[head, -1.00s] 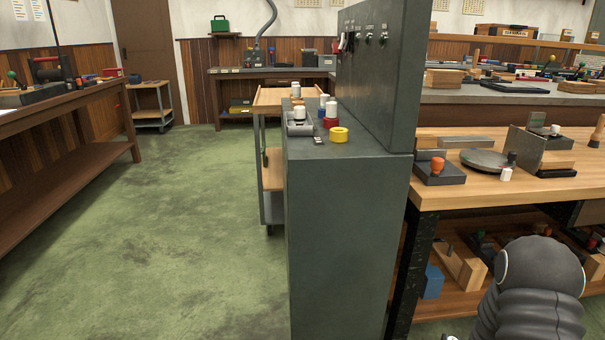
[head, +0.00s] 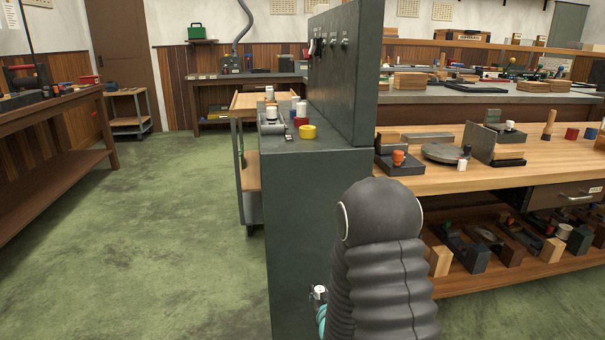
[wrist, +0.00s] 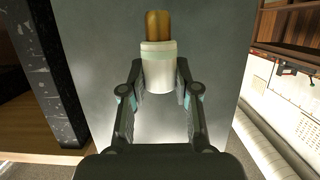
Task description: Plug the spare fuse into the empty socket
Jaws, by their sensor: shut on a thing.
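The spare fuse (wrist: 158,68), a white cylinder with a pale green band and a brass-coloured end, is between the fingers of my gripper (wrist: 159,88) in the wrist view. The brass end points away from my gripper. In the head view, the white fuse (head: 319,291) shows small in my gripper (head: 321,300), low in front of the grey cabinet (head: 308,220). On the cabinet top, a grey block (head: 271,128) stands with a white-capped piece (head: 271,113) at it. I cannot make out which opening is the empty socket.
A yellow ring (head: 307,132) and a red-based white piece (head: 301,112) stand on the cabinet top. A tall grey panel (head: 345,75) with switches rises at its right. A wooden workbench (head: 450,178) stands to the right. Green floor (head: 150,230) is open at left.

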